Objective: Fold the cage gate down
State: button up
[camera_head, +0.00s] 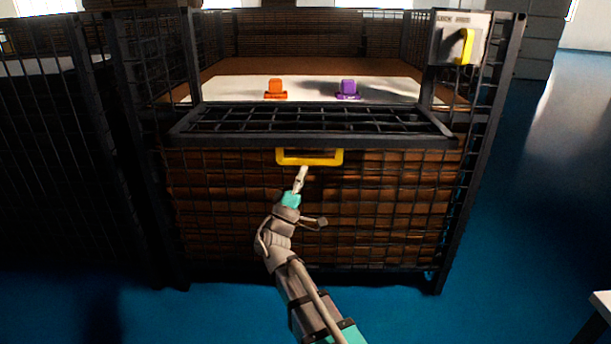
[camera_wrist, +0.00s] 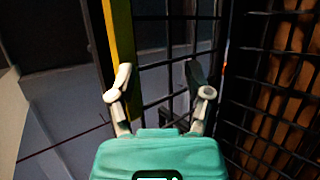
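The cage gate (camera_head: 310,120) is a black mesh panel at the front opening of the cage. It looks tilted outward towards me, with its front edge above the cage's lower front mesh. A yellow handle (camera_head: 310,157) sits at that front edge. My gripper (camera_head: 302,172) is just below the handle, near its middle. In the wrist view my gripper (camera_wrist: 160,72) has its two fingers apart with nothing between them held. The yellow bar (camera_wrist: 120,40) shows there beside the left finger; I cannot tell whether they touch.
Inside the cage, an orange item (camera_head: 276,89) and a purple item (camera_head: 347,89) stand on a white surface (camera_head: 235,90). A panel with a yellow lever (camera_head: 465,46) is at the upper right post. Another mesh cage (camera_head: 50,170) stands left. Blue floor (camera_head: 545,200) is open to the right.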

jog(key=w+a+f+b, duration=0.1)
jog(key=a+f+b, duration=0.2)
jog(key=f+b, duration=0.5)
jog(key=shift+a+f, duration=0.35)
jog(key=shift+a, duration=0.05)
dwell(0.9)
jog(key=shift+w+d, duration=0.1)
dwell(0.4)
jog(key=s+d+f+m+g+p, duration=0.1)
jog(key=d+f+m+g+p, duration=0.15)
jog(key=d+g, duration=0.4)
jog(key=d+f+m+g+h+p, duration=0.15)
jog(key=d+f+g, duration=0.25)
jog(key=d, duration=0.6)
jog(key=s+d+f+m+g+p, duration=0.1)
jog(key=d+f+m+g, duration=0.3)
jog(key=d, duration=0.5)
jog(key=s+d+f+g+y+p, duration=0.3)
jog(key=s+d+f+g+y, duration=0.1)
jog(key=s+d+f+g, duration=0.15)
jog(key=s+a+f+g+y+p, duration=0.3)
jog(key=s+g+y+p, duration=0.15)
jog(key=s+y, duration=0.55)
notch_tip(320, 180, up, 38)
jog(key=p, duration=3.8)
jog(key=shift+w+d+n+t, duration=0.2)
jog(key=shift+w+n+t, duration=0.05)
jog(key=shift+n+t, duration=0.1)
